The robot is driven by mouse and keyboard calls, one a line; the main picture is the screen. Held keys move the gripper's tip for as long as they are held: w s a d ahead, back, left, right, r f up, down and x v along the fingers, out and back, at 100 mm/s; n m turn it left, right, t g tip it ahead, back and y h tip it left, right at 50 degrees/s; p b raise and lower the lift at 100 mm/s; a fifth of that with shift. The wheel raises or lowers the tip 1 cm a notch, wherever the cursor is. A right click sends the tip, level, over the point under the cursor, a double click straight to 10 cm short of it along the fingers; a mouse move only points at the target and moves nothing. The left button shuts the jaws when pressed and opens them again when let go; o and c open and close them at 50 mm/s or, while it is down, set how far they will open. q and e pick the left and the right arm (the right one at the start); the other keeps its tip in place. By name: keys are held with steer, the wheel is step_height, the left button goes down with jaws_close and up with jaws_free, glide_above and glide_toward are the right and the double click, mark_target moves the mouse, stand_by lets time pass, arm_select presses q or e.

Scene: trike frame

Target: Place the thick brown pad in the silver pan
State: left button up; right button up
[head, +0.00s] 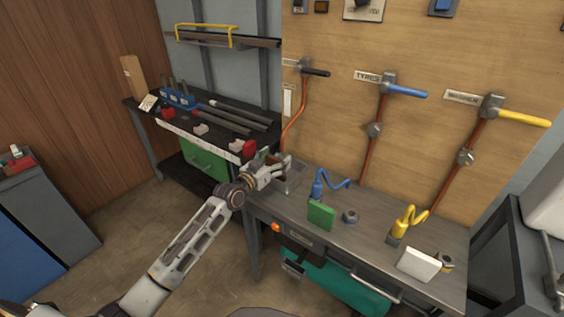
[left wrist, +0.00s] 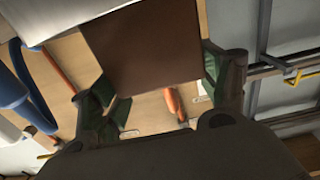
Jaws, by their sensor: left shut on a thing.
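My left gripper (head: 283,165) is at the far left end of the workbench. In the left wrist view, its fingers (left wrist: 158,88) are shut on the thick brown pad (left wrist: 145,45), a flat square with one finger on each side. I cannot make out the pad clearly in the head view. The silver pan (head: 293,184) is a small grey tray on the bench, just beside and below the gripper. The gripper partly covers it, and I cannot tell whether the pad touches it. My right gripper is not in view.
On the workbench (head: 375,226) stand a green block (head: 321,215), a blue coiled tool (head: 319,187), a grey nut (head: 350,216), a yellow coiled tool (head: 400,228) and a white block (head: 417,264). A dark shelf with rods is at left. Orange hoses hang on the wooden board behind.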

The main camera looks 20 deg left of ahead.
arm_select(q)
steer(key=shift+f, duration=0.8)
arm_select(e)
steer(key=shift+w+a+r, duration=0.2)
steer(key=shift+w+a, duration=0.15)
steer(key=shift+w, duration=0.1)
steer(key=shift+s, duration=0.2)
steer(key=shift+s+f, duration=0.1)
